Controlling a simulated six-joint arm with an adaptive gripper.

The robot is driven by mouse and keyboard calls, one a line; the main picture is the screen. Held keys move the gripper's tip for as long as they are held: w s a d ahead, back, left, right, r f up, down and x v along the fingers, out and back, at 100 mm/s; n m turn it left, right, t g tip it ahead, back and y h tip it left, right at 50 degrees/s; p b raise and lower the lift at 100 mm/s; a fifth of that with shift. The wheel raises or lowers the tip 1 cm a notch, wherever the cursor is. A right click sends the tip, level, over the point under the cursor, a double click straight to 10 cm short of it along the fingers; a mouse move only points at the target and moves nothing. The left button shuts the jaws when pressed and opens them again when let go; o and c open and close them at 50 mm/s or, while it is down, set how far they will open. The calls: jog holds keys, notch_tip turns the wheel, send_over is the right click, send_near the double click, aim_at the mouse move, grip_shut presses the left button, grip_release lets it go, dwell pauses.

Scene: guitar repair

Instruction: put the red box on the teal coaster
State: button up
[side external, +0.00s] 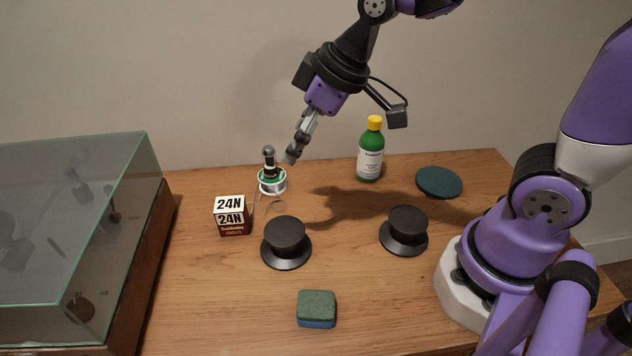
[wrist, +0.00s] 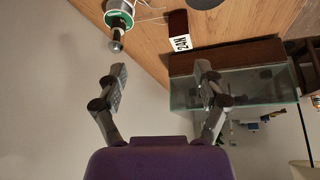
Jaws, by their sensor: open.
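The red box (side external: 232,216) stands on the wooden table at the left, with a white "24N" label above its dark red lower part. In the wrist view the box (wrist: 178,22) is at the top, beyond my fingertips. The teal coaster (side external: 439,182) is a flat dark disc at the table's back right, with nothing on it. It is not in the wrist view. My gripper (side external: 291,155) is in the air above the back of the table, up and to the right of the box. In the wrist view my gripper (wrist: 161,75) is open and empty, fingers wide apart.
A spool (side external: 271,181) with a dark, knobbed top stands near my fingertips. A green bottle (side external: 370,153) stands behind. Two black knob-like pieces (side external: 286,241) (side external: 404,230) and a green-blue sponge (side external: 316,308) are in front. A glass case (side external: 75,230) fills the left.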

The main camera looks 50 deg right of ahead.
aim_at(230, 203)
jog(key=w+a+f+n, duration=0.1)
jog(key=w+a+f, duration=0.1)
jog(key=f, duration=0.1)
jog(key=w+a+f+n+y, duration=0.1)
jog(key=w+a+f, duration=0.1)
jog(key=f, duration=0.1)
jog(key=w+a+f+n+g+y, duration=0.1)
jog(key=w+a+f, duration=0.2)
jog(key=shift+a+f, duration=0.1)
jog(key=shift+f, duration=0.05)
jog(key=shift+x, duration=2.8)
jog(key=shift+w, duration=0.1)
grip_shut()
